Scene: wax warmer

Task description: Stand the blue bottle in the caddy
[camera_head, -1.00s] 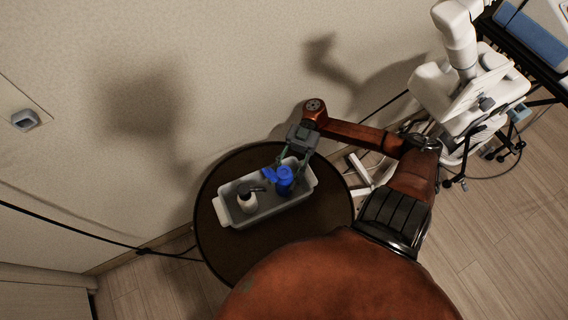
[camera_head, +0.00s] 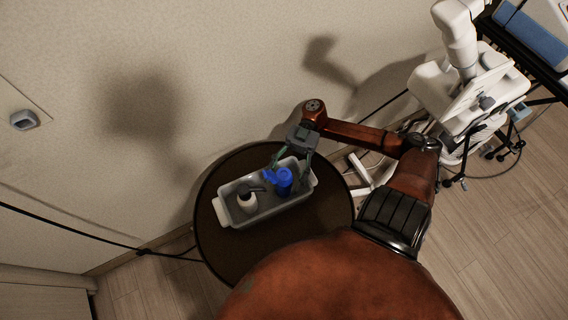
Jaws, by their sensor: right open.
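The blue bottle (camera_head: 284,182) stands, roughly upright, inside the light grey caddy (camera_head: 233,219), in its right half. My right gripper (camera_head: 290,163) is open, with its fingers spread above and behind the bottle. I cannot tell if a finger still touches the bottle's blue top. A white bottle with a dark pump top (camera_head: 247,201) stands in the left half of the caddy. My left gripper is not in view.
The caddy rests on a round dark table (camera_head: 222,255), with bare tabletop in front of it. A wall (camera_head: 150,60) is close behind. A white wheeled machine (camera_head: 470,95) stands at the right. A dark cable (camera_head: 70,225) runs along the left.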

